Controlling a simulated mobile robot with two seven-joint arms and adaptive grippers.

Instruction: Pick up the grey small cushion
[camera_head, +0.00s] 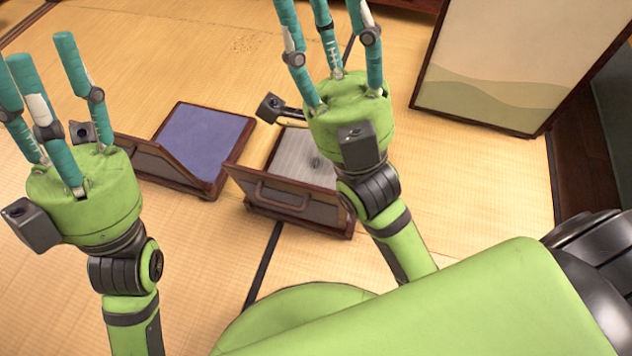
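A grey, finely striped flat pad, which looks like the grey small cushion (293,152), lies in a dark wooden frame with a raised panel at its near side. My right gripper partly hides it, and a small dark spot shows on it. My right gripper (325,18) is in front of the grey pad in the picture, its teal fingers pointing up, apart and empty. My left gripper (38,62) is at the far left, its fingers also pointing up, spread and empty. Neither gripper appears to touch the pad.
A second wooden frame (249,127) with a blue pad (203,138) lies left of the grey one. A wood-framed panel with a wave pattern (520,65) stands at the upper right.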

